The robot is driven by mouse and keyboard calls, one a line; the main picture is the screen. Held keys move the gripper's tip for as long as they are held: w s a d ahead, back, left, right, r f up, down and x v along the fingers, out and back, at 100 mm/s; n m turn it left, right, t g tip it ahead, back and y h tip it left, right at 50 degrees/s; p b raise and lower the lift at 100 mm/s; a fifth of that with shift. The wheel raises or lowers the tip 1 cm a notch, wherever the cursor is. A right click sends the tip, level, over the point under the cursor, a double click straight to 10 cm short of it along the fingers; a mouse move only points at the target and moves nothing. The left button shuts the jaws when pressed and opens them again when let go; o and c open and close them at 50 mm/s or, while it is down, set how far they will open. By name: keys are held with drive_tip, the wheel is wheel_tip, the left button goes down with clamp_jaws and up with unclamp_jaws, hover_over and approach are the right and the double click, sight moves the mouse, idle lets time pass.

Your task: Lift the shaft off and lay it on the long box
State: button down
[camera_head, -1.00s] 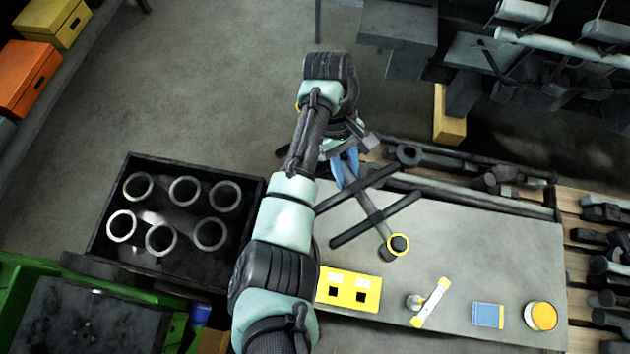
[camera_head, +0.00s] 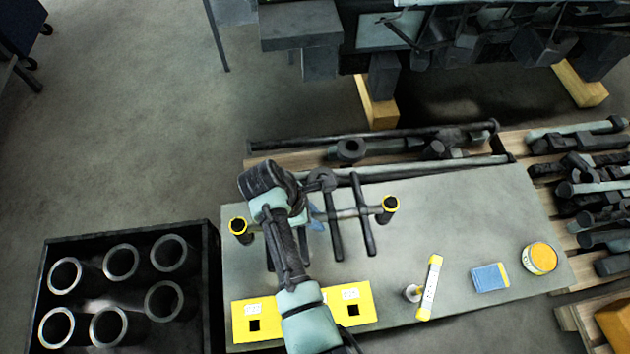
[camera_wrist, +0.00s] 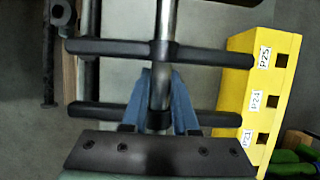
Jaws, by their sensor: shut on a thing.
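My gripper (camera_head: 316,222) is shut on the shaft (camera_head: 347,213), its blue fingers gripping both sides. The shaft is a grey rod with dark crossbars. In the wrist view, the shaft (camera_wrist: 166,18) runs upward from between the fingers (camera_wrist: 158,105), with one crossbar beyond them and one beside them. Its near end is hidden. A long yellow box (camera_head: 275,308) with labelled square holes lies at the table's front, partly behind my arm. It also shows at right in the wrist view (camera_wrist: 238,65), roughly parallel to the shaft.
Yellow-ringed black posts stand left (camera_head: 240,230) and right (camera_head: 388,207) of the gripper; I cannot tell whether the shaft touches them. A marker-like tool (camera_head: 430,288), a blue pad (camera_head: 490,277) and a tin (camera_head: 540,258) lie at right. A black crate (camera_head: 213,290) of rings stands left.

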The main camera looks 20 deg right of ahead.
drive_tip(key=shift+f+b, duration=3.2)
drive_tip(key=shift+b, duration=0.65)
drive_tip(key=c, duration=0.6)
unclamp_jaws()
